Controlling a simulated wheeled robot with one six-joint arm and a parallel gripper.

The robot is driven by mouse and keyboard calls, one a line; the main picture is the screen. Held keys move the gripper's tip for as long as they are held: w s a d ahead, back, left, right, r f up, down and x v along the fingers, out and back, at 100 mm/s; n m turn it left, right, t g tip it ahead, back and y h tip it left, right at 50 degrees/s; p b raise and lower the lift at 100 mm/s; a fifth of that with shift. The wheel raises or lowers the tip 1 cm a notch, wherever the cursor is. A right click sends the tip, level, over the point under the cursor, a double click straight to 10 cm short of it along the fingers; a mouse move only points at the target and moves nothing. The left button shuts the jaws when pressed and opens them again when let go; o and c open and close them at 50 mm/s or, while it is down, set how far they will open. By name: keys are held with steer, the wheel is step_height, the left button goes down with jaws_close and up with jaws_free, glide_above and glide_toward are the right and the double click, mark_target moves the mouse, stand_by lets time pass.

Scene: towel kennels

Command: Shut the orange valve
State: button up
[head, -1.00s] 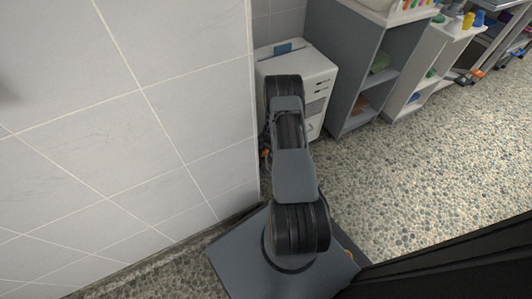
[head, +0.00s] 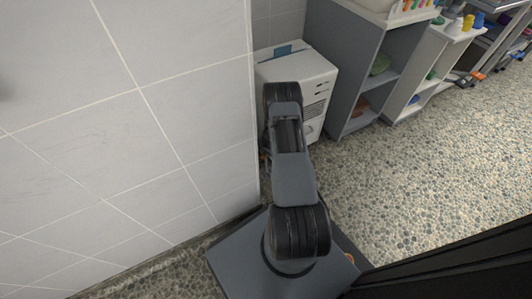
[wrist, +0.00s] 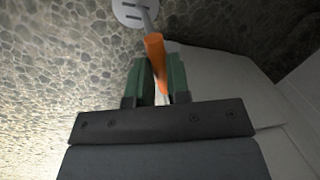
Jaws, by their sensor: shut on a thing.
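The orange valve handle (wrist: 154,50) shows in the wrist view as an orange bar between the two green fingers of my gripper (wrist: 158,76). My gripper is shut on it. A grey stem leads from the bar's far end to a pale round plate (wrist: 134,12) with dark slots at the top edge. In the head view my arm hides the valve and the gripper.
A white boxy appliance (head: 312,72) stands behind my arm, beside the tiled wall (head: 120,130) on the left. A grey shelf unit (head: 345,60) and a white one (head: 428,70) stand to its right. The pebbled floor (head: 430,170) on the right is clear.

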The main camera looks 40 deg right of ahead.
steer(key=m+p, duration=0.1)
steer(key=m, duration=0.1)
steer(key=m+p, duration=0.1)
steer(key=shift+a+r+m+h, duration=0.1)
steer(key=shift+r+m+h, duration=0.1)
steer(key=shift+m+h, duration=0.15)
jaws_close()
steer(key=shift+f+m+p, duration=0.2)
steer(key=shift+m+p, duration=0.4)
steer(key=shift+m, duration=0.25)
steer(key=shift+w, duration=0.1)
steer(key=o, duration=0.7)
jaws_free()
step_height(320, 180, up, 14)
steer(key=s+p, duration=0.2)
steer(key=p, duration=0.3)
steer(key=shift+s+a+f, duration=0.2)
steer(key=shift+s, duration=0.15)
